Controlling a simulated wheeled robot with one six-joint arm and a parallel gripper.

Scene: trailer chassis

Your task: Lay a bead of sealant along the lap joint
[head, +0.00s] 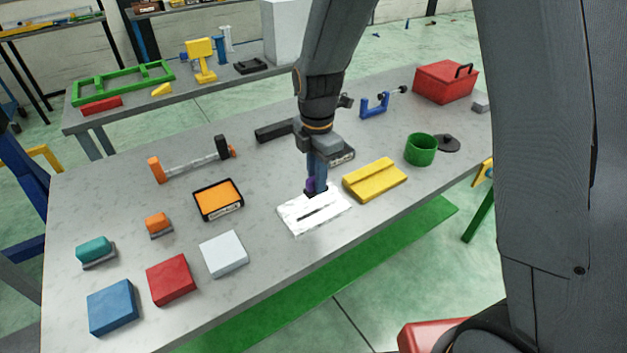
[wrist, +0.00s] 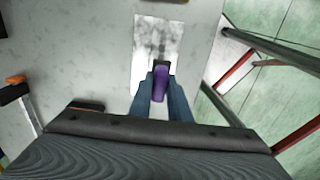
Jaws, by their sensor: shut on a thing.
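My gripper (head: 316,184) points down at the bench, shut on a purple sealant tube or nozzle (head: 310,185). The purple piece also shows between the two blue fingers in the wrist view (wrist: 160,84). Under it lies a white plate (head: 302,222) with a dark line across its middle, which may be the lap joint or a bead; I cannot tell which. In the wrist view the white plate (wrist: 148,40) lies ahead of the fingertips. The tip of the purple piece is over or close to the plate's far edge; whether it touches is not clear.
A yellow stepped block (head: 375,179) sits just right of the plate on the grey bench (head: 260,285). An orange-topped tray (head: 218,199) and light grey block (head: 223,254) lie to the left. A green cup (head: 420,149) and red toolbox (head: 446,82) stand farther right.

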